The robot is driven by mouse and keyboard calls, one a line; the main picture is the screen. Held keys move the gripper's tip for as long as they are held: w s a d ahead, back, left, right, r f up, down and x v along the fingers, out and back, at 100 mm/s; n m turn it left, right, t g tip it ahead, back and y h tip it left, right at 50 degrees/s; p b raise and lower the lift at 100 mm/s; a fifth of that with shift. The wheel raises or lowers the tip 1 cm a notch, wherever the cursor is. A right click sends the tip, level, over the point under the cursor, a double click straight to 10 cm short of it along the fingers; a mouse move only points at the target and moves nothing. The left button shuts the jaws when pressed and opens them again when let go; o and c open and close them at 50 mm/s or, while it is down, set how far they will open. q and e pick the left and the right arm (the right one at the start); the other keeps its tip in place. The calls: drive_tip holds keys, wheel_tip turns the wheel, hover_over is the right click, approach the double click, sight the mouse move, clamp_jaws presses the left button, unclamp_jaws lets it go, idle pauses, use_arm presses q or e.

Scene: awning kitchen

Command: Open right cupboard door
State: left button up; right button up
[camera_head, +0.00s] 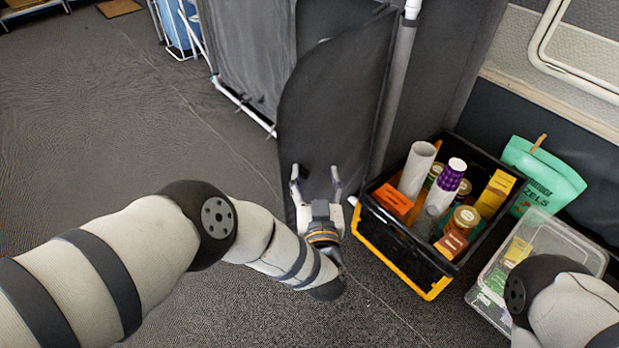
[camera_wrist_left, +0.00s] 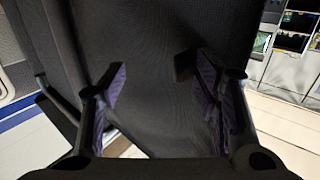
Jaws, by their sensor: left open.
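A dark grey fabric door panel (camera_head: 335,110) with a rounded upper corner hangs in the middle of the head view, beside a white pole. It looks like the right cupboard door and stands swung out from the dark cupboard. My left gripper (camera_head: 316,178) is open at the lower part of this panel, with nothing held. In the left wrist view the open fingers (camera_wrist_left: 165,95) stand to either side of the dark fabric (camera_wrist_left: 150,60); I cannot tell whether they touch it. My right arm shows at the lower right, but its gripper is out of view.
A black and yellow crate (camera_head: 385,252) with bottles, boxes and a paper roll stands right of my left gripper. A clear plastic box (camera_head: 560,238) and a green bag (camera_head: 548,180) are farther right. Grey floor (camera_head: 90,130) is free at left.

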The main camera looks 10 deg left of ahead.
use_arm(q)
drive_tip(key=shift+d+r, duration=0.2)
drive_tip(key=shift+d, duration=0.05)
drive_tip(key=shift+c, duration=0.5)
drive_tip(key=s+d, duration=0.1)
drive_tip(key=s, duration=1.1)
drive_tip(key=shift+d+f, duration=0.2)
drive_tip(key=shift+d, duration=0.1)
